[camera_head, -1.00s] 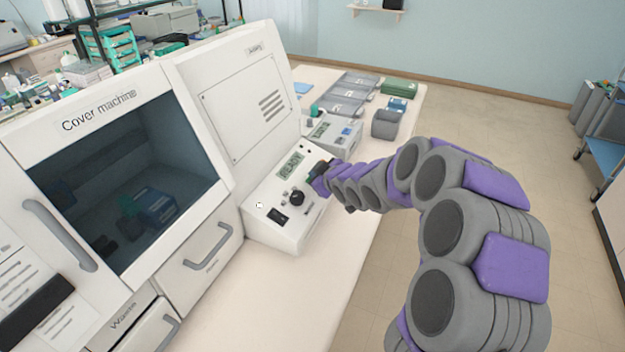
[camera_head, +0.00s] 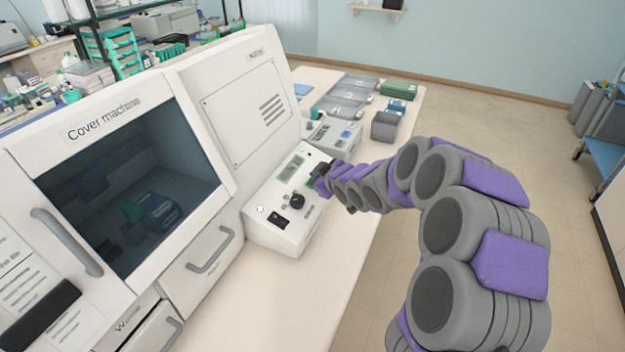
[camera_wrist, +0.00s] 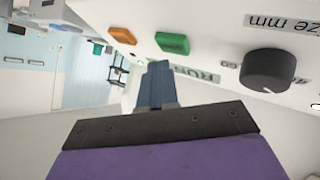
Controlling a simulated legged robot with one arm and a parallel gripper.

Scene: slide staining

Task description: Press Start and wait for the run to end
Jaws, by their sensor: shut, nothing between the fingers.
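The Cover machine (camera_head: 222,77) stands at left, with a control panel (camera_head: 262,195) at its lower right. The panel has a small display (camera_head: 291,168), a black knob (camera_head: 297,201) and a dark switch (camera_head: 280,219). In the wrist view a green button (camera_wrist: 172,42) and an orange button (camera_wrist: 123,35) sit side by side, near the knob (camera_wrist: 268,72) and an upside-down strip reading RUN (camera_wrist: 197,75). My gripper (camera_wrist: 159,68) is shut and empty, its tips just short of the green button in the picture; contact cannot be told. In the head view my gripper (camera_head: 318,180) hides the buttons.
Behind the dark window (camera_head: 125,175) of the machine a blue rack (camera_head: 160,212) shows. Another small device (camera_head: 335,138), grey trays (camera_head: 348,95) and a grey bin (camera_head: 386,124) stand farther along the bench.

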